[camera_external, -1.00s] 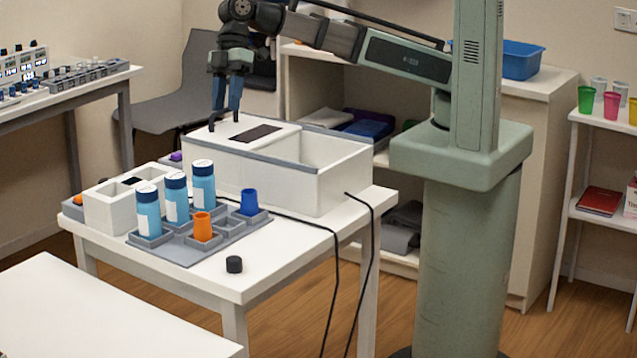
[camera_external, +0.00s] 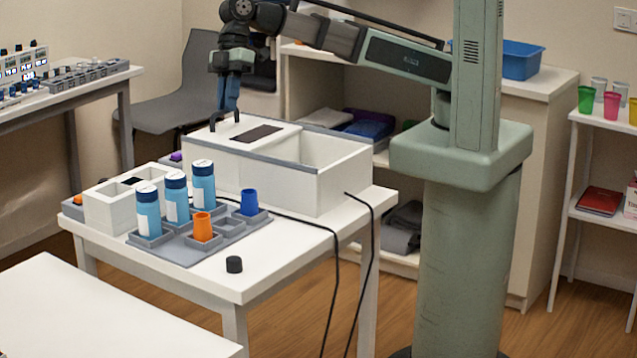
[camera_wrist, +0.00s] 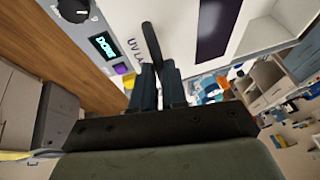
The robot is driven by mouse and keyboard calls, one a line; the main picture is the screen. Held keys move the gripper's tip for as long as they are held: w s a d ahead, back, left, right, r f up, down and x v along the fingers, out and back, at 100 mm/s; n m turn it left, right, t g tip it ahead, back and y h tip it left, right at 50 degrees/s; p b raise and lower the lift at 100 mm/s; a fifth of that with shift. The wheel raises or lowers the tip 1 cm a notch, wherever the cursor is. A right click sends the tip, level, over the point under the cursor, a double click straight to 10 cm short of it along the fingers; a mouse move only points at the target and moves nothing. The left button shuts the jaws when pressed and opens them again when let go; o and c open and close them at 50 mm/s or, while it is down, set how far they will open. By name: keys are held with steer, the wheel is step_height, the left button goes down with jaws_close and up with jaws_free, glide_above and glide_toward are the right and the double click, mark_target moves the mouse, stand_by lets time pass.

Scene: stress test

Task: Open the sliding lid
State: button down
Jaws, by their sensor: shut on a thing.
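The white box (camera_external: 318,185) stands on the white table, and its right half is open at the top. The white sliding lid (camera_external: 222,135), with a dark window panel (camera_external: 257,134), covers the left half. A black arched handle (camera_external: 213,122) sits at the lid's left end; in the wrist view the handle (camera_wrist: 151,40) rises between my fingers. My gripper (camera_external: 229,106) is over the lid, with its fingers shut on the handle. The wrist view shows both dark blue fingers (camera_wrist: 158,80) close together around it. The exact contact is partly hidden by the fingers.
Several blue bottles (camera_external: 148,215) and an orange cup (camera_external: 202,226) stand in a grey rack in front of the box. Black cables (camera_external: 374,250) hang off the table. A small display (camera_wrist: 104,46) glows beside the lid.

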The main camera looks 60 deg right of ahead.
glide_above(279, 136)
stand_by(0.4)
steer(key=c, duration=1.2)
jaws_free()
steer(key=shift+o, duration=0.2)
steer(key=shift+w+r, duration=0.1)
steer(key=v, duration=1.3)
steer(key=shift+d+r, duration=0.2)
steer(key=shift+r, duration=0.15)
